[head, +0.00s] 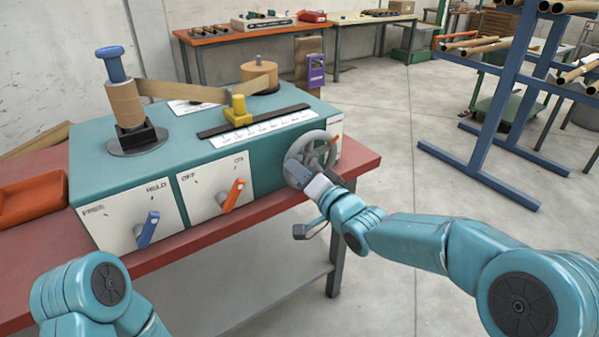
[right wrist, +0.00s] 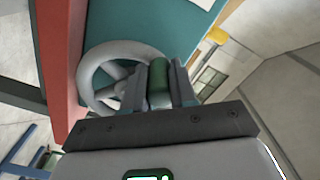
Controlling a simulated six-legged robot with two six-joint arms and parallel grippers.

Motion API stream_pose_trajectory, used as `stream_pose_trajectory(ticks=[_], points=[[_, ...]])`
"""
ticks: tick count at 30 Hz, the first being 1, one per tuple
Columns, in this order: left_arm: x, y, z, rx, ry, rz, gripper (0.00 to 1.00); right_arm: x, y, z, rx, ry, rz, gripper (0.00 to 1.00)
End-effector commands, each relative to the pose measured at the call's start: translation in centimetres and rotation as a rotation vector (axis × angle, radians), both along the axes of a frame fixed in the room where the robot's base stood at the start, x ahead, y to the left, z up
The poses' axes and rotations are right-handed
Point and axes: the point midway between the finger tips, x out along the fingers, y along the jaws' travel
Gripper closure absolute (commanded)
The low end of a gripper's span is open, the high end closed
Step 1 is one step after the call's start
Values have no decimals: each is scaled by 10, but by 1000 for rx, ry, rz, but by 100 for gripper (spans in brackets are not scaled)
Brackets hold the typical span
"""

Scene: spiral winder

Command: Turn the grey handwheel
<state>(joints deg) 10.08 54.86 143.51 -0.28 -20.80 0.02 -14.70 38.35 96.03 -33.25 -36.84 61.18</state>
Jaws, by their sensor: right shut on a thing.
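The grey handwheel (head: 311,154) sits on the front right of the teal spiral winder (head: 220,150). In the right wrist view the handwheel (right wrist: 91,78) shows its rim and spokes to the left of my fingers. My right gripper (head: 306,180) is at the lower part of the wheel and shut on it. In the right wrist view my right gripper (right wrist: 160,82) has its fingers close together at the rim's side, with a dark green piece between them; the exact contact is partly hidden. My left arm shows at bottom left, but its gripper is out of view.
The winder stands on a red table (head: 225,233). An orange lever (head: 232,195) and a blue lever (head: 147,229) stick out of its front, left of the wheel. An orange tray (head: 33,200) lies at left. A blue rack (head: 495,110) stands at right beyond open floor.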

Motion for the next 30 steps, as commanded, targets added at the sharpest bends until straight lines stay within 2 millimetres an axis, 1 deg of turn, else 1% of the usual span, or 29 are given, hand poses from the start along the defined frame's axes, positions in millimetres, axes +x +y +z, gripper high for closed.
stream_pose_trajectory(ticks=[1, 3, 11, 14, 16, 20, 27, 30], points=[[0, 0, 0, 0, 0, 0, 100, 0, 0, -1, -1, 2, 1, 67], [0, 0, 0, 0, 0, 0, 100, 0, 0, -1, -1, 2, 1, 48], [0, 0, 0, 0, 0, 0, 100, 0, 0, 0, -1, 0, 1, 48], [0, 0, 0, 0, 0, 0, 100, -4, -3, -1, -2, 1, 0, 48], [0, 0, -1, 0, 0, 0, 100, -10, -8, 0, -1, 0, -1, 48], [0, 0, -2, 0, 0, 0, 100, -33, -25, 1, 0, 0, -2, 48], [0, 0, -3, 0, 0, 0, 100, -86, -63, 0, -2, 1, -3, 48], [0, 0, -3, 0, 0, 0, 100, -104, -76, 0, -2, 0, -3, 48]])
